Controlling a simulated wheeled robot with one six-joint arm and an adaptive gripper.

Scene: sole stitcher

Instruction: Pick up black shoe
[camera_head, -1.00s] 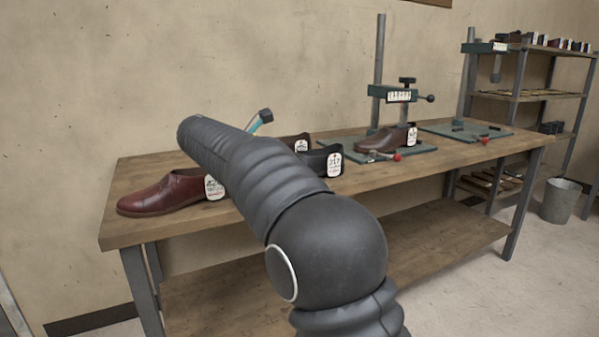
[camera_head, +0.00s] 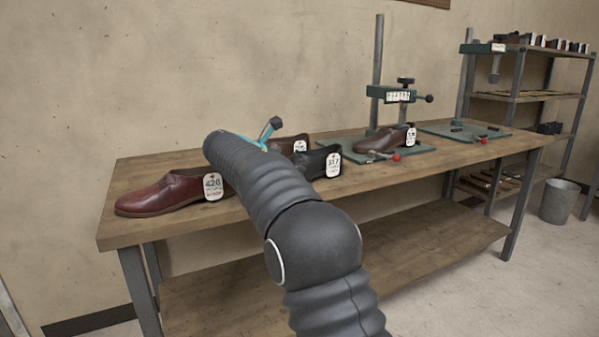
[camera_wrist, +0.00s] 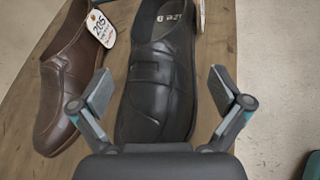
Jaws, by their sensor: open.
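The black shoe (camera_wrist: 160,85) is a loafer lying on the wooden bench. In the wrist view it lies lengthwise in the middle, between the two spread fingers of my gripper (camera_wrist: 160,100). The fingers stand apart on either side of it, and I cannot tell whether they touch it. In the head view the black shoe (camera_head: 312,160) shows its white tag, with its left part hidden by my arm. My gripper (camera_head: 268,137) is mostly hidden behind my arm there.
A dark brown tagged shoe (camera_wrist: 68,75) lies close at the left of the black shoe; a red-brown shoe (camera_head: 165,192) is at the bench's left end. Another brown shoe (camera_head: 380,140) sits on a green press base (camera_head: 400,152). The front of the bench top (camera_head: 395,170) is partly clear.

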